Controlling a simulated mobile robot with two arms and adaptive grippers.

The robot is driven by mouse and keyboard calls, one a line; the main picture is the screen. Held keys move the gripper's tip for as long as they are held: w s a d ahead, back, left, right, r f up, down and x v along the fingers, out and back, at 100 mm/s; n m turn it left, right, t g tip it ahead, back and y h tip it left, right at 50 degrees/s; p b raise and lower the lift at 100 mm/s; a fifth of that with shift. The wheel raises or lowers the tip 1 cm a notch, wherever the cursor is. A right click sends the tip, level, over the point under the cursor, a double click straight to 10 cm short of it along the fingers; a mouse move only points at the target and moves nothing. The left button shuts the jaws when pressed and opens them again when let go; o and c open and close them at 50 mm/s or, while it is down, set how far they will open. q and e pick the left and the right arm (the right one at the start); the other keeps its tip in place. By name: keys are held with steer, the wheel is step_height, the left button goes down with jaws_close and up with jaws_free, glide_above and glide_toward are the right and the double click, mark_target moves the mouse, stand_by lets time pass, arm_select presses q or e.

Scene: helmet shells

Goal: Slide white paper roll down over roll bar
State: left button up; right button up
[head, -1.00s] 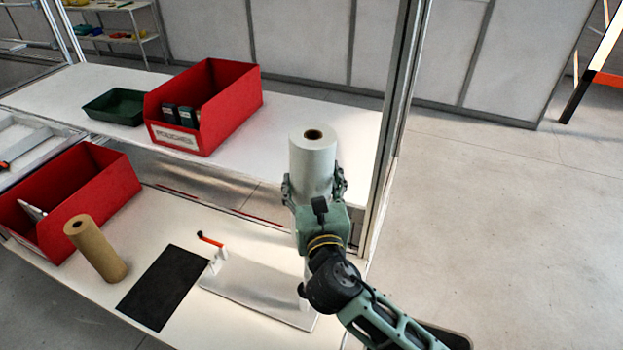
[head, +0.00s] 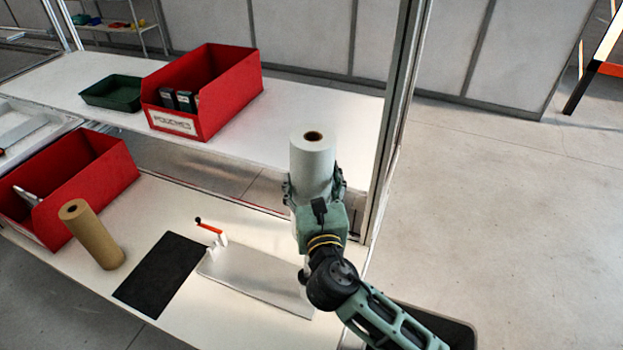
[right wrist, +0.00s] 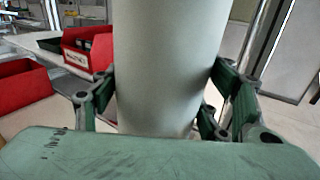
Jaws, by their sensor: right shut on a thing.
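The white paper roll (head: 312,162) stands upright with its dark core opening facing up. My right gripper (head: 314,190) is shut around its lower part, and the roll is held above the right side of the table. In the right wrist view the roll (right wrist: 168,70) fills the middle, with green fingers (right wrist: 160,105) on both sides of it. A silver plate (head: 255,280) lies on the table with a small white bracket (head: 221,241) and an orange-and-black handle (head: 208,226) at its far left. I cannot make out the roll bar; my right arm covers part of that area. My left gripper is not in view.
A brown paper roll (head: 93,236) stands left of a black mat (head: 160,280). A red bin (head: 118,170) is at the left. Another red bin (head: 228,105) and a green tray (head: 108,93) sit on the rear shelf. A metal post (head: 390,140) rises close right of the white roll.

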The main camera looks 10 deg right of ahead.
step_height(320, 180, down, 21)
steer(key=b, duration=1.5)
steer(key=shift+w+a+f+b, duration=0.15)
steer(key=shift+w+a+b, duration=0.05)
steer(key=shift+a+b, duration=0.1)
stand_by(1.0)
stand_by(0.3)
steer(key=o, duration=2.2)
steer(key=shift+f, duration=0.15)
steer(key=shift+c, duration=0.2)
